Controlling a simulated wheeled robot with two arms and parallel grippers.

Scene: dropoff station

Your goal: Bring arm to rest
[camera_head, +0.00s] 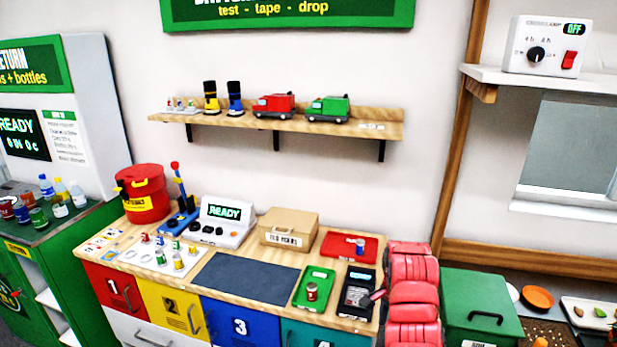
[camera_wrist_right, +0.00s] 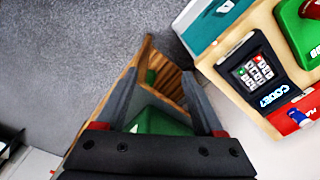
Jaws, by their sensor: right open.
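My right gripper (camera_wrist_right: 162,76) shows in the right wrist view. Its two grey fingers are spread apart with nothing held between them. Beyond the fingers, part of a green box (camera_wrist_right: 158,118) and a wooden edge show over the grey floor. The worktop corner with a black keypad device (camera_wrist_right: 258,75) lies to the right of the fingers, apart from them.
The worktop holds a red bucket (camera_head: 142,190), a READY tester (camera_head: 222,222), a tan box (camera_head: 288,229), a dark mat (camera_head: 245,283), a green tray (camera_head: 326,276) and a red tray (camera_head: 337,244). A green box (camera_head: 490,290) stands right. A wall shelf (camera_head: 230,121) hangs above.

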